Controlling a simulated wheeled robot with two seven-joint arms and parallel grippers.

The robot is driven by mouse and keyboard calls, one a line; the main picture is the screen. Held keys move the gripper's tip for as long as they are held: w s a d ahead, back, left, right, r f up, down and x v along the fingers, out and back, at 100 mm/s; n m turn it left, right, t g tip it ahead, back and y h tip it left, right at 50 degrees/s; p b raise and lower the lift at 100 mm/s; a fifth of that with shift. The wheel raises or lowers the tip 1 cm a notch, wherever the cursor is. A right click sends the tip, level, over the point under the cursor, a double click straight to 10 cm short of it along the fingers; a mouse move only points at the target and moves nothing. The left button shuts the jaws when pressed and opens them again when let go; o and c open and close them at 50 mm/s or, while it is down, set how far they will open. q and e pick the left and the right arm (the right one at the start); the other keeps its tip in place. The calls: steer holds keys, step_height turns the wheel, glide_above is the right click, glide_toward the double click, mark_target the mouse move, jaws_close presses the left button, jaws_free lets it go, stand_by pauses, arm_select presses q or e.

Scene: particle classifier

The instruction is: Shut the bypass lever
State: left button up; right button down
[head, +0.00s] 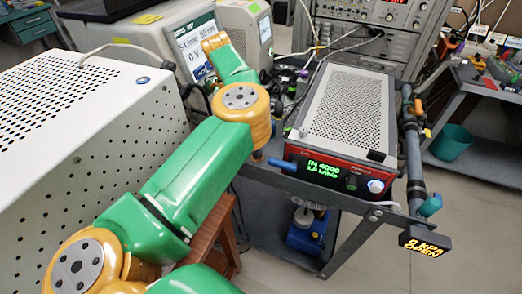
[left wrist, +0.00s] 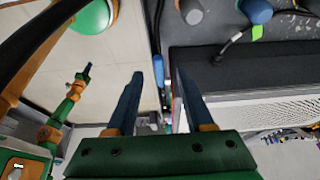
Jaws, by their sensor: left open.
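My left arm reaches in from the left. Its gripper is mostly hidden behind the arm; a blue finger (head: 284,163) shows at the instrument's front left, well left of the handle. In the left wrist view my left gripper (left wrist: 158,72) is open, its two blue fingers apart with nothing between them. A small blue part (left wrist: 159,69) shows beyond the finger gap; I cannot tell whether it is the lever.
A red-framed instrument (head: 340,115) with a perforated lid stands on the cart. A large white perforated box (head: 70,110) fills the left. A teal bin (head: 452,143) stands at right. A green-orange arm (left wrist: 72,98), apparently my right, shows in the left wrist view. Floor at right is clear.

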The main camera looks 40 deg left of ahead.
mark_target(269, 158)
arm_select(q)
steer(key=p+x, duration=0.1)
steer(key=x, duration=0.4)
steer(key=shift+s+d+f+p, duration=0.1)
steer(key=shift+d+f+p, duration=0.15)
steer(key=shift+d+p, duration=0.15)
steer(key=shift+d+f, duration=0.1)
steer(key=shift+f, duration=0.35)
jaws_close()
